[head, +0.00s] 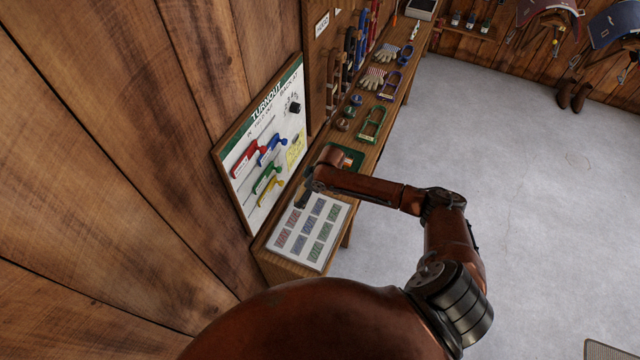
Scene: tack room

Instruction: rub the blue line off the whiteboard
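A framed whiteboard (243,200) with a green "TURNOUT" header hangs on the wooden wall. It carries a red shape (246,160), a blue shape (271,149), a green shape (267,179), a yellow shape (270,191), a yellow note and a dark round knob. A separate blue line cannot be made out at this size. My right arm comes in from the right. Its gripper (303,198) is small and dark, over the bench near the board's lower right side. I cannot tell whether it is open or holds anything. My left gripper is not in view.
A narrow wooden bench (277,262) runs along the wall below the board. A white panel of coloured cards (334,240) lies at its near end. A green tray (352,157), a green frame (373,124) and gloves (373,78) lie farther along. Grey floor is open to the right.

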